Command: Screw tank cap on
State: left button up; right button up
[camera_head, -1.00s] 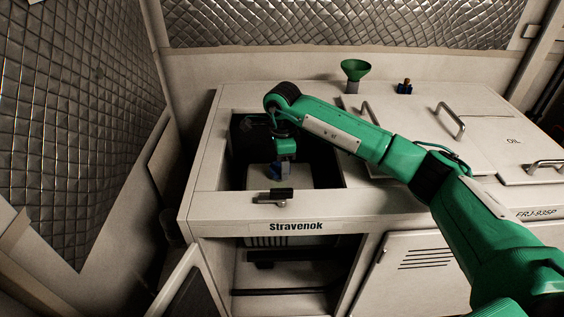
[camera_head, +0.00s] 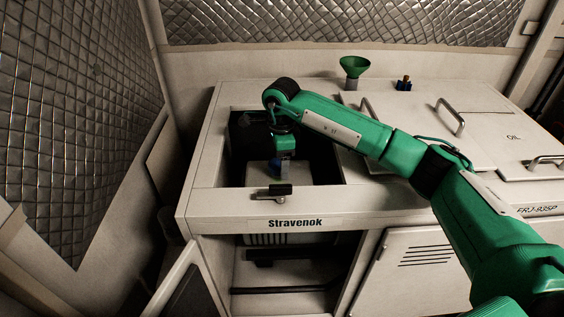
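My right arm reaches in from the right, and its gripper (camera_head: 279,168) points down into the open square bay of the chiller cabinet (camera_head: 200,200). A small dark-blue piece (camera_head: 274,167), apparently the tank cap, shows at the fingertips, just above the pale tank top (camera_head: 312,175). The fingers are dark and small here, so I cannot tell whether they are shut on the blue piece or open around it. The tank's neck and thread are hidden. My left gripper is not in view.
A black-handled latch (camera_head: 273,191) sits on the bay's front rim. A green funnel (camera_head: 354,67) and a small blue-and-brass fitting (camera_head: 403,84) stand at the back. Closed lids with handles (camera_head: 450,120) lie to the right. An open lower door (camera_head: 180,285) swings out at front left.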

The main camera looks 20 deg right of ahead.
jog(key=shift+w+f+n+b, duration=0.15)
jog(key=shift+n+b, duration=0.65)
jog(key=shift+n, duration=0.8)
jog(key=shift+w+n+b, duration=0.1)
jog(key=shift+n+b, duration=0.7)
jog(key=shift+n, duration=0.3)
jog(key=n+b, duration=0.1)
jog(key=n, duration=0.1)
jog(key=shift+a+n, duration=0.1)
jog(key=shift+n, duration=0.3)
jog(key=n+b, duration=0.2)
jog(key=n, duration=0.1)
jog(key=shift+w, duration=0.2)
jog(key=shift+a+n+b, duration=0.1)
jog(key=shift+n+b, duration=0.2)
jog(key=shift+n, duration=0.7)
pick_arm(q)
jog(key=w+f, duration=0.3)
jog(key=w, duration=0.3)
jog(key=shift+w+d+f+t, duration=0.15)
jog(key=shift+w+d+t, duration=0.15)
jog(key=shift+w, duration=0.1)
